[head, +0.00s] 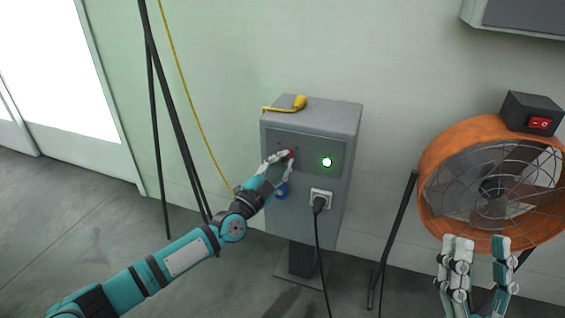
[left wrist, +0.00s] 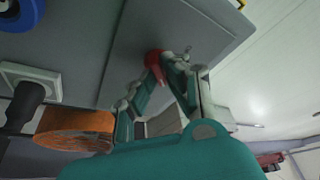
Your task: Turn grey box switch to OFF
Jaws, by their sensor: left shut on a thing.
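The grey box (head: 338,185) stands on a post by the wall, with a lit green lamp (head: 327,162) on its panel. A red switch knob (head: 290,153) sits on the panel, left of the lamp. It also shows in the left wrist view (left wrist: 154,62). My left gripper (head: 282,157) is at the panel with its fingers closed on the red knob, partly covering it. The knob's exact turn position is hidden. My right gripper (head: 476,250) is open and empty, in front of the orange fan.
An orange fan (head: 433,188) with a red rocker switch on top stands at the right. A black plug (head: 319,203) with a hanging cable is in the box's socket. A yellow connector (head: 299,102) lies on the box. Black stand legs (head: 166,90) rise at the left.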

